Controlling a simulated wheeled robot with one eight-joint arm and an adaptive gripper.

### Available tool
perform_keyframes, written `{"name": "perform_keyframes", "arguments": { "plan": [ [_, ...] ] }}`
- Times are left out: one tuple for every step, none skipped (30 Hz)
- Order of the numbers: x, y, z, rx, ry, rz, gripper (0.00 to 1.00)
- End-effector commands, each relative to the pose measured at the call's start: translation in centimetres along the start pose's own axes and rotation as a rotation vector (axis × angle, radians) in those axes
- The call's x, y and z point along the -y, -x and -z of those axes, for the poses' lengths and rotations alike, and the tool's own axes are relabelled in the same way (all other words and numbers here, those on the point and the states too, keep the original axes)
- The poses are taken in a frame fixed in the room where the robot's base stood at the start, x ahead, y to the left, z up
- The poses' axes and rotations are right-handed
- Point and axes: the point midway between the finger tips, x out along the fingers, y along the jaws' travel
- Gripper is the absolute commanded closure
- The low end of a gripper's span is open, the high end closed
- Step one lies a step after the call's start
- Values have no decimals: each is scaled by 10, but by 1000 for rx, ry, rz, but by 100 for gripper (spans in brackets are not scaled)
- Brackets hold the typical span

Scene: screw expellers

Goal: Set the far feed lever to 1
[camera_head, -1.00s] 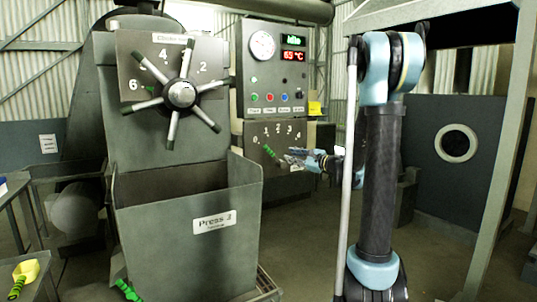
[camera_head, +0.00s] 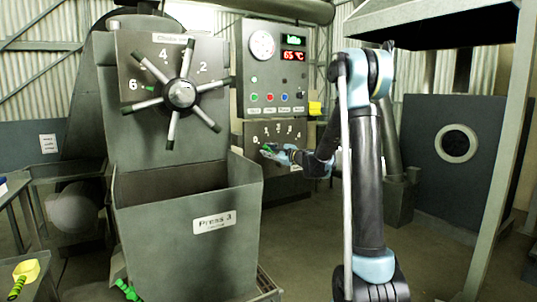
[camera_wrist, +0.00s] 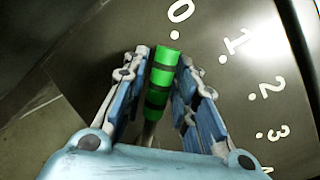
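The far feed lever has a green handle with dark bands (camera_head: 267,148). It sits on the numbered plate (camera_head: 287,128) below the control box. In the wrist view its handle (camera_wrist: 164,62) points at the dot beside the 0; the 1, 2 and 3 lie to the right. My gripper (camera_head: 272,151) is at the lever. The lever's lower stem is partly hidden by my gripper.
A large spoked wheel (camera_head: 180,94) and the grey Press 3 hopper (camera_head: 190,245) stand left of the lever. A green-banded handle (camera_head: 127,290) is low by the hopper. A control box (camera_head: 275,70) is above the plate. A grey post (camera_head: 497,150) stands at the right.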

Motion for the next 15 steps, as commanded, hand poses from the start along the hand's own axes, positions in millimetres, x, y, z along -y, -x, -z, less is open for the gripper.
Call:
{"name": "perform_keyframes", "arguments": {
  "plan": [
    [0, -3, 0, 1, 0, -1, 74],
    [0, -4, 0, 1, 0, -1, 74],
    [0, -4, 0, 0, 0, -1, 74],
    [0, -5, 0, 0, 0, 0, 74],
    [0, -5, 0, 0, 0, 0, 74],
    [0, -5, 0, 0, 0, 0, 74],
    [0, -5, 0, 0, 0, 0, 74],
    [0, -5, 0, 0, 0, 0, 74],
    [0, -5, 0, 0, 0, 0, 74],
    [0, -5, 0, 0, 0, 0, 74],
    [0, -5, 0, 0, 0, 0, 74],
    [0, -5, 0, 0, 0, 0, 83],
    [0, -5, 0, 0, 0, 0, 90],
    [0, -5, 0, 0, 0, 0, 96],
    [0, -5, 0, 0, 0, 0, 100]
  ]
}}
